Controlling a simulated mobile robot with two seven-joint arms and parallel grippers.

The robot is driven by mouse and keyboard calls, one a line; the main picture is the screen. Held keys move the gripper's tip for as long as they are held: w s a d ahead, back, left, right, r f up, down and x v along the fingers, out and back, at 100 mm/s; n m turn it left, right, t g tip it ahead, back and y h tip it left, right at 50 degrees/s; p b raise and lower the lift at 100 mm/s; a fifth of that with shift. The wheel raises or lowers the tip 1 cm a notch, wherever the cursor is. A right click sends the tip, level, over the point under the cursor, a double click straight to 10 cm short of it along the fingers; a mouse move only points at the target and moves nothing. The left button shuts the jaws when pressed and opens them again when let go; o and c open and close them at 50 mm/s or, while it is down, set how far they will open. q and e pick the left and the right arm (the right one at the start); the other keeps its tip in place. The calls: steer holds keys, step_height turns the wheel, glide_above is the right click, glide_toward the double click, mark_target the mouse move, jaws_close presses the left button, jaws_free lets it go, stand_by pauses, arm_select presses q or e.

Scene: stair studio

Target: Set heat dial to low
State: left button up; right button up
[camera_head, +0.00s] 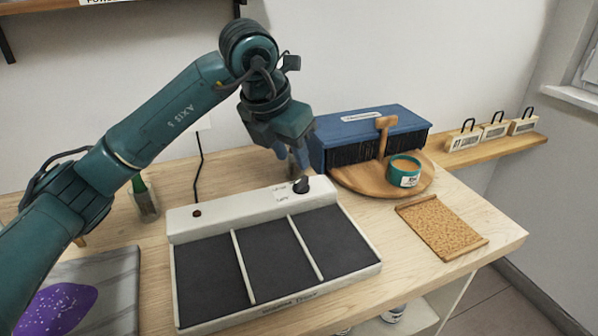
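The heat dial (300,185) is a small black knob at the right end of the white control strip of a warming tray (236,211). Small labels lie to its left, too small to read surely. The tray has dark panels split by two white dividers. My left gripper (294,163) points down just behind and above the dial, close to it. Its fingers are partly hidden by the hand and blurred, so I cannot tell whether they are open or whether they touch the dial. My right gripper does not show.
A blue box (368,130) with a dark brush-like front stands behind a round wooden board (350,183) carrying a teal tin (404,171). A cork mat (441,227) lies at the right. A grey mat (105,295) with a purple patch lies front left. A green-topped bottle (144,198) stands at left.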

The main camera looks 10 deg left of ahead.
mark_target(301, 179)
arm_select(q)
steer(key=x, duration=0.6)
steer(key=shift+w+f, duration=0.2)
steer(key=shift+f, duration=0.1)
jaws_close()
